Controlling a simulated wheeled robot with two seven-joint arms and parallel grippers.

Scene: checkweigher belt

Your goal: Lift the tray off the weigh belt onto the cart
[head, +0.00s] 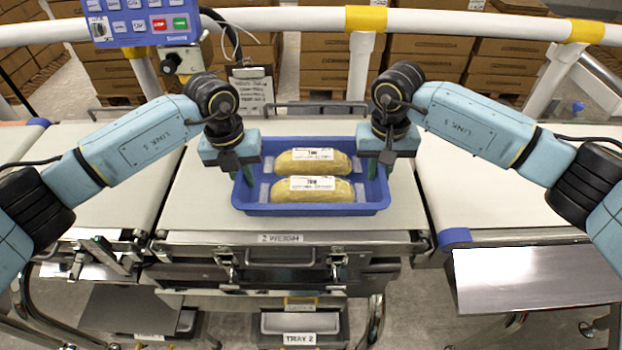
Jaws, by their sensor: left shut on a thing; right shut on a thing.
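The blue tray (310,209) sits on the weigh belt (200,215), which is labelled "2 WEIGH". Two yellow wrapped loaves with white labels lie in the tray, a rear loaf (290,167) and a front loaf (290,195). My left gripper (243,176) is shut on the tray's left wall. My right gripper (378,170) is shut on the tray's right wall. Both grippers point down, and their fingers are partly hidden by the gripper bodies. I cannot tell whether the tray touches the belt or is just above it. I cannot make out the cart for certain.
A white rail with yellow bands (300,20) runs behind the belt, with stacked cartons (430,60) beyond. A blue control panel (143,20) stands at the back left. Belts continue left and right (480,190). A bare metal surface (535,279) lies at the front right.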

